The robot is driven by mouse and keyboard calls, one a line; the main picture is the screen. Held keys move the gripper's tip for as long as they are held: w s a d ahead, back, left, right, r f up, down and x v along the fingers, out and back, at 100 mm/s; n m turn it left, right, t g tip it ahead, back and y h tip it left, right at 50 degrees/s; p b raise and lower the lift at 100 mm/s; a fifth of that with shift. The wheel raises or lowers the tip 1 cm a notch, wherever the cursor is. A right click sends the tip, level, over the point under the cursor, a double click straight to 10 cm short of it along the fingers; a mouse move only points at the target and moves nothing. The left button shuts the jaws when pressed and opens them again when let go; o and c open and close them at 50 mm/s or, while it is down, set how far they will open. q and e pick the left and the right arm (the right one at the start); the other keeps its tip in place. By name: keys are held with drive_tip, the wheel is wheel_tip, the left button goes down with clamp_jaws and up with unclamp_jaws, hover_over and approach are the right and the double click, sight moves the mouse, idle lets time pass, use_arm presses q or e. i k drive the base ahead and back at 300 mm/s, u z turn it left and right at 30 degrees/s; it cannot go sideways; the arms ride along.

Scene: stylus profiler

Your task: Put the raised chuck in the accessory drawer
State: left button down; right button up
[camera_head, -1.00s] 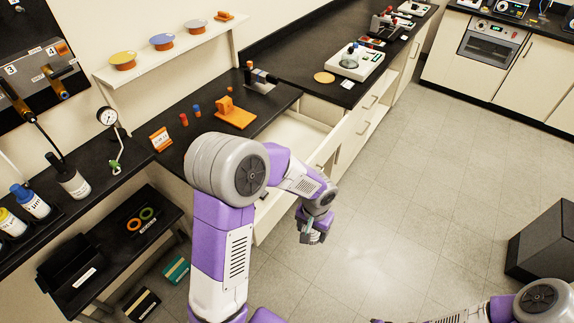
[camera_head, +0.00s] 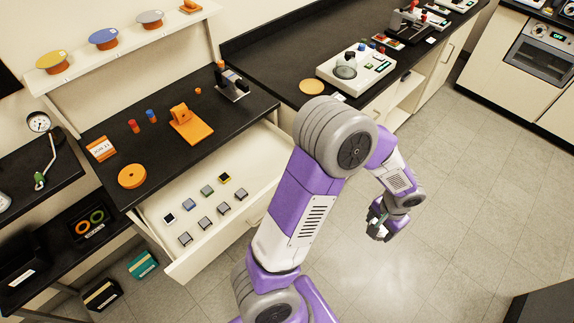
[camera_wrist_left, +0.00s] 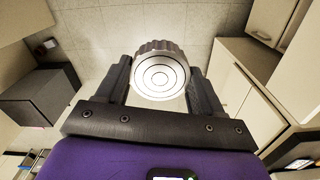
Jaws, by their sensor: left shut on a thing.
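The chuck (camera_wrist_left: 160,76) is a round silver disc with a ribbed rim and concentric rings on its face. In the left wrist view my left gripper (camera_wrist_left: 160,85) is shut on it, one finger at each side. In the head view my left gripper (camera_head: 379,226) hangs over the floor, right of the open drawer; the chuck is hard to make out there. The white drawer (camera_head: 262,160) stands open below the black counter. Several small square pieces (camera_head: 207,190) lie in its front left part. My right gripper is out of view.
An orange disc (camera_head: 131,176) and an orange stand (camera_head: 190,125) sit on the counter (camera_head: 160,150) above the drawer. A white instrument (camera_head: 356,72) stands farther back. My left arm covers the drawer's right end. The floor (camera_head: 450,215) at right is clear.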

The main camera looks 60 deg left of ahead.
sight(263, 161)
drive_tip(key=u, duration=0.55)
drive_tip(key=i, duration=1.15)
drive_tip(key=u, duration=1.4)
drive_tip(key=i, duration=0.4)
drive_tip(key=u, duration=0.4)
